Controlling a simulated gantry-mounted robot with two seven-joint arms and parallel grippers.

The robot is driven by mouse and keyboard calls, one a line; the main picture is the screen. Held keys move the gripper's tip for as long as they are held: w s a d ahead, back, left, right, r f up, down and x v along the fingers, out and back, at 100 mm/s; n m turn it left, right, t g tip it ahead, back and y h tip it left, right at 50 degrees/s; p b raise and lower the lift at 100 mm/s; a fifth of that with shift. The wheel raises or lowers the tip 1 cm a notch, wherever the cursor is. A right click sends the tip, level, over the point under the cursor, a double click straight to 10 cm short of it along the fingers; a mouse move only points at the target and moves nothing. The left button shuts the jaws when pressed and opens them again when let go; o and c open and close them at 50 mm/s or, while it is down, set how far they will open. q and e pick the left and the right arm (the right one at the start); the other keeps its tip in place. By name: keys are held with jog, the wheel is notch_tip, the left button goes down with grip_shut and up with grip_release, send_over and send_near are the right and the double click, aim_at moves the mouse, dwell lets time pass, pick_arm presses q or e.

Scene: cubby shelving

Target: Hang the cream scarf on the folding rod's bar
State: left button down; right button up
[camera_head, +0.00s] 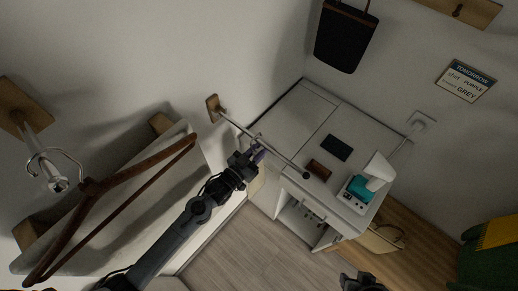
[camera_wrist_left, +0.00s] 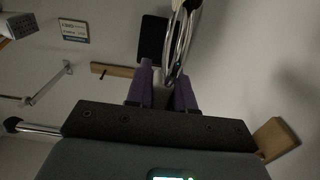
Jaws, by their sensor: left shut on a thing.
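The folding rod (camera_head: 262,142) sticks out from a wooden wall mount and ends in a dark knob. In the left wrist view its knobbed end (camera_wrist_left: 38,129) shows beside my gripper's body. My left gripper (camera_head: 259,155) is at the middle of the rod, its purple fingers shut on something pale. A cream patch (camera_head: 258,183) just below it looks like the scarf; most of it is hidden by the gripper. I cannot tell whether it touches the bar. In the left wrist view a pale strip shows between the fingers (camera_wrist_left: 163,92). My right gripper (camera_head: 360,283) is partly visible at the bottom edge.
A white cabinet (camera_head: 290,125) stands below the rod, with a tissue box (camera_head: 358,190) on it. A black bag (camera_head: 345,38) hangs at the back. A tan bag (camera_head: 375,238) is on the floor.

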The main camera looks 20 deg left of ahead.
dwell(0.3)
pick_arm(q)
jog(key=c, duration=0.9)
grip_release()
jog(key=shift+f, duration=0.1)
